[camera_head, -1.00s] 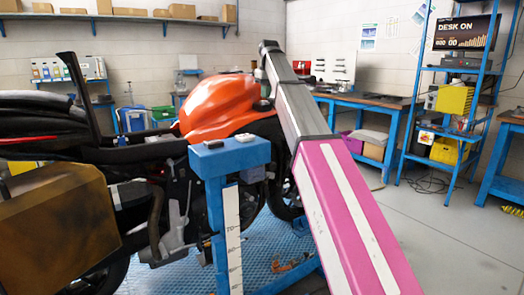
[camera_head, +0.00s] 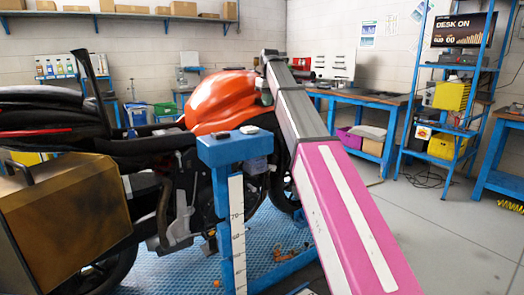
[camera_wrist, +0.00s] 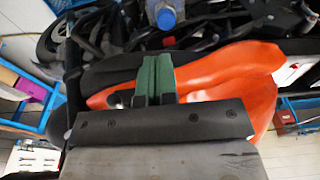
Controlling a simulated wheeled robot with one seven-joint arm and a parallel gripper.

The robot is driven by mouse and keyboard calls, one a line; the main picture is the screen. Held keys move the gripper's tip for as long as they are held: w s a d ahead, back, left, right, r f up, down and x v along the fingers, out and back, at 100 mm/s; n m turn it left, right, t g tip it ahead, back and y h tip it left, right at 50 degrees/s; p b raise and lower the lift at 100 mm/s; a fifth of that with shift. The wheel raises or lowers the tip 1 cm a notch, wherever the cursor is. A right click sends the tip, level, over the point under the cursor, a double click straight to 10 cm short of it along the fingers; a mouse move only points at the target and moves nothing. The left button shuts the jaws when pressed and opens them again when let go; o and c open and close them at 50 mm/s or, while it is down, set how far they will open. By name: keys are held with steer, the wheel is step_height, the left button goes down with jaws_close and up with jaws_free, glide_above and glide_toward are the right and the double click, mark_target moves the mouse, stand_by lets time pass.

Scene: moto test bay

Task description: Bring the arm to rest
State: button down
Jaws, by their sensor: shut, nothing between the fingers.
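My arm, pink and then grey, reaches from the lower right up and away in the head view. Its far end is beside the orange tank of a motorcycle (camera_head: 222,103). I cannot make out the fingers there. In the wrist view my gripper (camera_wrist: 154,62) shows as two green fingers side by side, shut with nothing between them. Behind them in that picture are the orange tank (camera_wrist: 235,75) and dark bike parts. Whether the fingers touch the bike cannot be told.
A blue stand (camera_head: 234,150) with a measuring scale and small items on top is close in front, left of my arm. A brown case (camera_head: 65,225) is at lower left. A workbench (camera_head: 360,97) and blue shelving (camera_head: 415,125) stand behind. Grey floor (camera_head: 440,230) at right is clear.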

steer(key=s+d+f+m, duration=0.1)
steer(key=s+d+f, duration=0.2)
steer(key=f, duration=0.8)
steer(key=s+d+f+m, duration=0.1)
steer(key=s+d+f, duration=0.25)
steer(key=f, duration=0.75)
steer(key=s+d+f+m, duration=0.1)
steer(key=s+d+f, duration=0.25)
steer(key=f, duration=0.75)
steer(key=s+d+f+m, duration=0.1)
steer(key=s+d+f, duration=0.2)
steer(key=s+f, duration=0.8)
steer(key=s+d+f+m+g, duration=0.1)
steer(key=s+d+f, duration=0.3)
steer(key=s+f, duration=0.6)
steer(key=shift+s+f+m+h, duration=0.4)
steer(key=shift+f+m, duration=0.4)
steer(key=shift+f, duration=0.15)
steer(key=shift+a, duration=0.15)
